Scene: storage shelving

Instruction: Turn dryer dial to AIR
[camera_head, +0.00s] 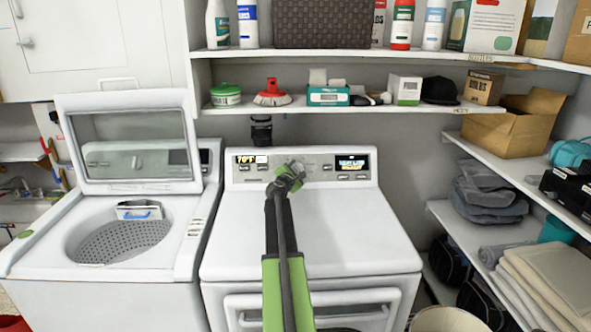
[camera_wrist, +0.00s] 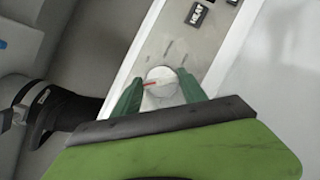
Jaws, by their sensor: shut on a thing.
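The dryer (camera_head: 310,225) stands in the middle of the head view, with a control panel (camera_head: 307,166) along its back. The round white dial (camera_wrist: 160,82) shows in the wrist view, with a red pointer line toward the left. My gripper (camera_wrist: 158,92) has its two green fingers on either side of the dial and is shut on it. In the head view my gripper (camera_head: 288,175) is at the middle of the panel and hides the dial. Dark tick marks sit on the panel beside the dial. I cannot read an AIR label.
A top-loading washer (camera_head: 120,215) with its lid open stands left of the dryer. A shelf (camera_head: 360,108) with bottles and boxes runs above the panel. Right-hand shelves (camera_head: 470,230) hold folded cloth and a cardboard box (camera_head: 515,125). The dryer top is clear.

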